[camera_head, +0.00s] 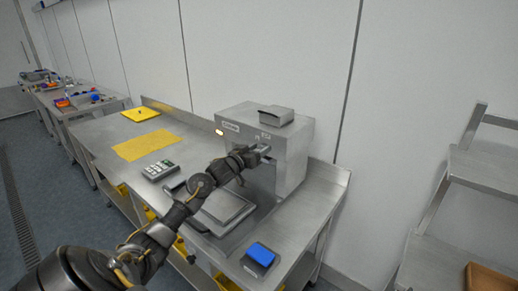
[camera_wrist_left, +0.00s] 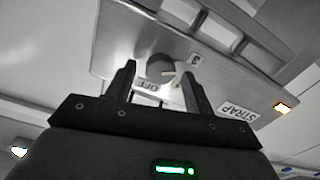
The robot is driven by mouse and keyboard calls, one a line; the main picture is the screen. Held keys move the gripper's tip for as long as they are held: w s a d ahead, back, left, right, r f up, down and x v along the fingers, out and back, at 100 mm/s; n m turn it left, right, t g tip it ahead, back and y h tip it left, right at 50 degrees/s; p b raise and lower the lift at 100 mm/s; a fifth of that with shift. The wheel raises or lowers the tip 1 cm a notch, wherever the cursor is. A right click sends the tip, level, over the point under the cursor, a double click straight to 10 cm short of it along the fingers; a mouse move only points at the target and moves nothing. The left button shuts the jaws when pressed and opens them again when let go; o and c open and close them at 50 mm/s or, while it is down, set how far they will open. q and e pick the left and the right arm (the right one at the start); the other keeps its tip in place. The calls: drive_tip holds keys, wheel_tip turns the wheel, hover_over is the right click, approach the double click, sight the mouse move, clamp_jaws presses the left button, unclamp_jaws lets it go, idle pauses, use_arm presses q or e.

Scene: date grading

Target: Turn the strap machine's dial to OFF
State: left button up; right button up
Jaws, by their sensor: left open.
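The strap machine (camera_head: 238,122) is a grey metal box on the steel bench, with a lit orange lamp on its front. Its round grey dial (camera_wrist_left: 160,68) shows in the left wrist view, with a pale pointer on its right side. An OFF label (camera_wrist_left: 153,87) sits beside the dial, and another small label (camera_wrist_left: 195,59) is at the right. My left gripper (camera_wrist_left: 159,66) is open, with one finger on either side of the dial; I cannot tell whether they touch it. In the head view the left gripper (camera_head: 263,151) is at the machine's front and hides the dial.
A steel plate (camera_head: 224,205) lies below my left arm. A blue-topped block (camera_head: 260,254) sits on the bench's near right. A keypad device (camera_head: 159,169) and a yellow mat (camera_head: 144,145) lie left. A steel rack (camera_head: 480,170) stands at the right.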

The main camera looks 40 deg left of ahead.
use_arm(q)
drive_tip(key=c, duration=1)
use_arm(e)
drive_tip(key=shift+s+a, duration=0.1)
drive_tip(key=shift+s, duration=0.15)
use_arm(q)
drive_tip(key=shift+m, duration=0.3)
use_arm(e)
drive_tip(key=shift+f, duration=0.15)
use_arm(q)
drive_tip(key=shift+d+f+m+b, duration=0.1)
drive_tip(key=shift+m+b, duration=2.3)
drive_tip(key=shift+m, duration=1.45)
drive_tip(key=shift+d+f+m+b, duration=0.15)
drive_tip(key=shift+m+b, duration=2.2)
drive_tip(key=shift+m, duration=1.55)
drive_tip(key=shift+d+f+m+b, duration=0.1)
drive_tip(key=shift+m+b, duration=2.3)
drive_tip(key=shift+m, duration=1.45)
use_arm(e)
wheel_tip(320, 180, down, 14)
drive_tip(key=shift+f, duration=0.1)
